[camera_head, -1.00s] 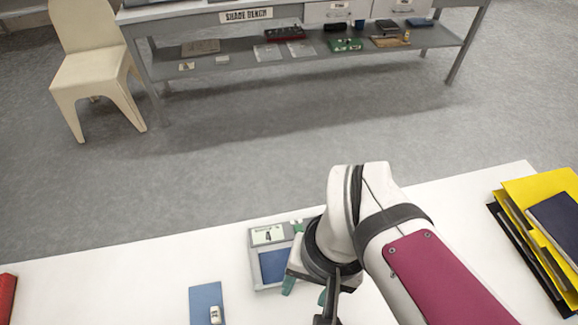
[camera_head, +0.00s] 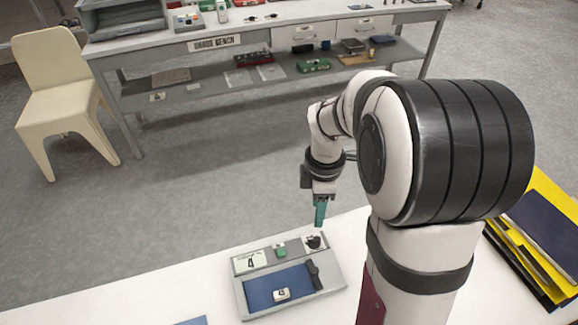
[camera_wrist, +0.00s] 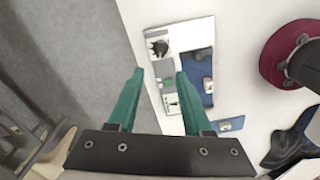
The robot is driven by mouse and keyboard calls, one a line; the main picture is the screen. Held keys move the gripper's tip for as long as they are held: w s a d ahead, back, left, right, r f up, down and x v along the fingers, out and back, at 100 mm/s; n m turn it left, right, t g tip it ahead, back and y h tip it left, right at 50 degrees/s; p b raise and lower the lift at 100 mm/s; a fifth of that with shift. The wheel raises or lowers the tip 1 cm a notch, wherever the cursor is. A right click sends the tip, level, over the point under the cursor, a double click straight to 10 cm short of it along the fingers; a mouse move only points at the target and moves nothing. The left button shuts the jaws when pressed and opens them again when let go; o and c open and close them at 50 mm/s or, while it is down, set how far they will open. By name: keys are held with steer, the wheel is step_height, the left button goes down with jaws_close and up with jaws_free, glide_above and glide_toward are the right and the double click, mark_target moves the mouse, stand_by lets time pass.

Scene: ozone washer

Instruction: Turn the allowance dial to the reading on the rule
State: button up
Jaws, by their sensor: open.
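A grey device (camera_head: 335,287) lies on the white table. Its top strip carries a white plate reading 4 (camera_head: 250,262), a green button (camera_head: 281,250) and a round black dial (camera_head: 314,242); the dial also shows in the wrist view (camera_wrist: 158,47). A blue bed (camera_head: 262,283) below holds a small white piece (camera_head: 282,295), with a black part (camera_head: 314,275) at its right. My gripper (camera_head: 320,222) is above the dial end of the device, apart from it. In the wrist view its teal fingers (camera_wrist: 160,73) are spread and empty. I cannot make out the rule or the dial's setting.
A blue card (camera_head: 190,321) is cut off at the bottom edge. Yellow and dark folders (camera_head: 540,235) lie at the right. The shade bench (camera_head: 225,48) and a cream chair (camera_head: 62,90) stand across the floor.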

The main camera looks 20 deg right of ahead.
mark_target(314, 239)
step_height(314, 239, down, 12)
steer(key=shift+r, duration=0.1)
steer(key=shift+c, duration=0.3)
jaws_close()
